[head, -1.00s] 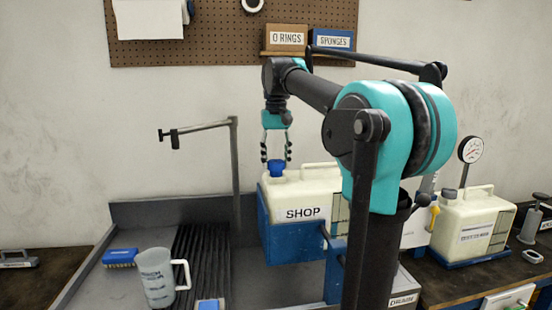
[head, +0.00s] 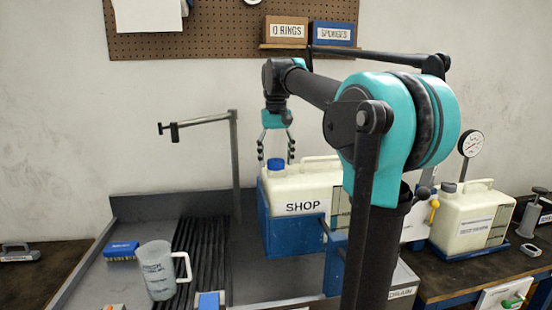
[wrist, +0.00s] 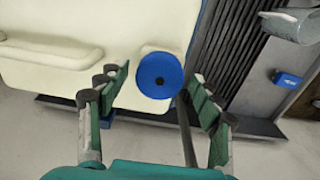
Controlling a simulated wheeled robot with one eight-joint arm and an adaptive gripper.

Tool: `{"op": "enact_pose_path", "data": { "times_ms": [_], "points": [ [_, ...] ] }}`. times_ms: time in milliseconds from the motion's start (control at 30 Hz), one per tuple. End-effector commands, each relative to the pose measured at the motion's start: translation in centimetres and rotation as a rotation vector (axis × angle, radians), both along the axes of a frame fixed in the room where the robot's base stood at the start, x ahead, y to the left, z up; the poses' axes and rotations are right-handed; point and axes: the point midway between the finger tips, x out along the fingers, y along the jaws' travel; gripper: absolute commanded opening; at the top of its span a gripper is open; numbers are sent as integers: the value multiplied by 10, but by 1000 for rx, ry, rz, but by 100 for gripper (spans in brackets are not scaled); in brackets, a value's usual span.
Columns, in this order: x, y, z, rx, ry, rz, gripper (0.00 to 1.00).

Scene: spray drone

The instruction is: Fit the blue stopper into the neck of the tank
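The cream tank marked SHOP (head: 325,187) sits in a blue holder on the bench. The blue stopper (head: 275,164) is at the tank's neck at the top left, upright and low against the tank top. My gripper (head: 276,158) is just above the stopper, pointing down. Its fingers are spread on both sides of the stopper, with gaps showing in the wrist view (wrist: 158,84).
A measuring jug (head: 157,270) and a blue brush (head: 121,250) stand on the grey tray at left, beside dark ribbed matting. A bent metal post (head: 235,165) rises left of the tank. A second cream tank (head: 472,218) and a gauge (head: 471,144) are at right.

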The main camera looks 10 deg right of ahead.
Motion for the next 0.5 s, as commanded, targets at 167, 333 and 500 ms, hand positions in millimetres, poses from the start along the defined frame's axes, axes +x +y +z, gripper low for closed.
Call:
{"op": "enact_pose_path", "data": {
  "times_ms": [167, 333, 500],
  "points": [
    [0, 0, 0, 0, 0, 0, 71],
    [0, 0, 2, 0, 0, 0, 71],
    [1, 0, 19, 0, 0, 0, 71]
  ]
}}
